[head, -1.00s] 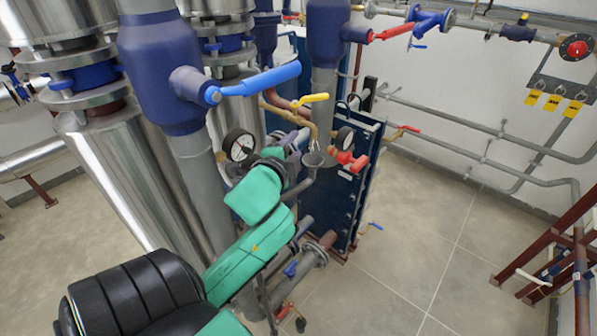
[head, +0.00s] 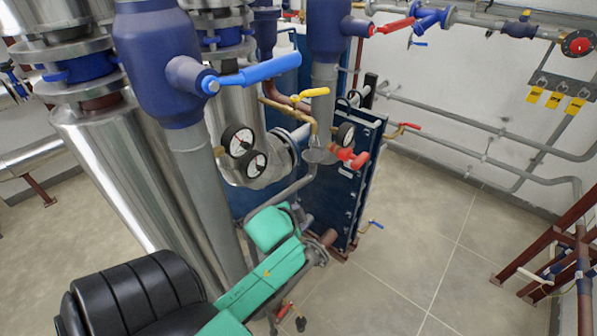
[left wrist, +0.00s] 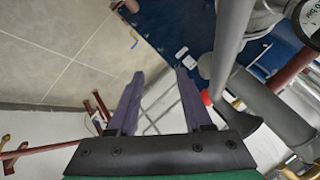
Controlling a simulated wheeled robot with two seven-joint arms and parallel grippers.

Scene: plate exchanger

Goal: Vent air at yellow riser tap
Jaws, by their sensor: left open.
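The yellow riser tap lever (head: 311,95) sits on a brass pipe beside the grey riser in the head view. It lies nearly level, pointing right. A grey funnel (head: 320,156) is below it. My left arm is low and left of the funnel, with its hand mostly hidden behind the green forearm in the head view. In the left wrist view my left gripper (left wrist: 157,88) is open, with nothing between its two fingers. It is apart from the yellow lever. My right gripper is not in view.
A large blue-handled valve (head: 250,75) juts out at the left, close to the tap. Pressure gauges (head: 239,139) are left of the funnel. A red-handled valve (head: 352,157) is right of it. The dark blue plate exchanger (head: 362,185) stands behind.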

